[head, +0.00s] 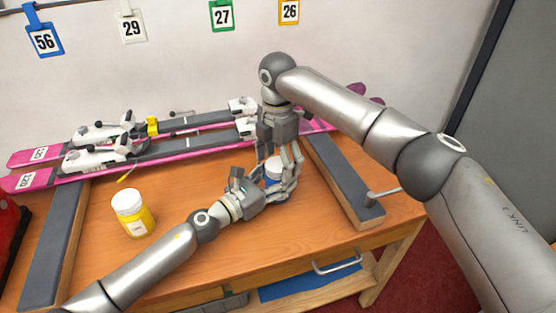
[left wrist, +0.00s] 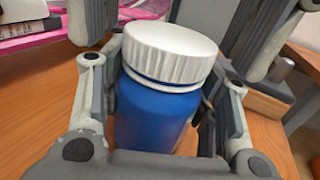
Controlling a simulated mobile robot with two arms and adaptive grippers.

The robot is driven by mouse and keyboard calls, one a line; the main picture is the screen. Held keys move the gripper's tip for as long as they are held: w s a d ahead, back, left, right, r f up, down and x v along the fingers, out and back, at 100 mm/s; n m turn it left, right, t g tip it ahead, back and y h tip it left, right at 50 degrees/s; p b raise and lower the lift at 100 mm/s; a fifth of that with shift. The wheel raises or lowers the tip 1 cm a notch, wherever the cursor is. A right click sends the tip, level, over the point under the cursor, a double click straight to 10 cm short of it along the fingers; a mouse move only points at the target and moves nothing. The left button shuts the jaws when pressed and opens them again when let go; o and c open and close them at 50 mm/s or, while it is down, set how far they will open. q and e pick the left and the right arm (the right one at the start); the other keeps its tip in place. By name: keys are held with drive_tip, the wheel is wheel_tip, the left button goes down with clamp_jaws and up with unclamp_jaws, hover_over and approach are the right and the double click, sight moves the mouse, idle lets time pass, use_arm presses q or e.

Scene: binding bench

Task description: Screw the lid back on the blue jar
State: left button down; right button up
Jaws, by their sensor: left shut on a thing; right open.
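The blue jar (head: 272,180) stands upright at the middle of the bench, partly hidden by my grippers. The left wrist view shows its blue body (left wrist: 150,115) close up. A white ribbed lid (left wrist: 170,50) sits on its mouth, with a thin white ring showing beneath; I cannot tell how tight it is. My left gripper (head: 270,194) is shut on the jar's body from the side. My right gripper (head: 286,160) points down over the jar, open, its fingers on either side of the lid and seemingly apart from it.
A yellow jar with a white lid (head: 133,214) stands to the left. Pink skis with bindings (head: 120,148) lie along the back. Dark-padded rests (head: 345,185) flank the work area. A red object (head: 8,235) is at the left edge. Numbered tags (head: 132,27) hang above.

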drive_tip(key=shift+r, duration=2.25)
drive_tip(key=shift+c, duration=0.2)
drive_tip(key=shift+r, duration=1.8)
drive_tip(key=shift+f, duration=0.1)
drive_tip(key=shift+f, duration=4)
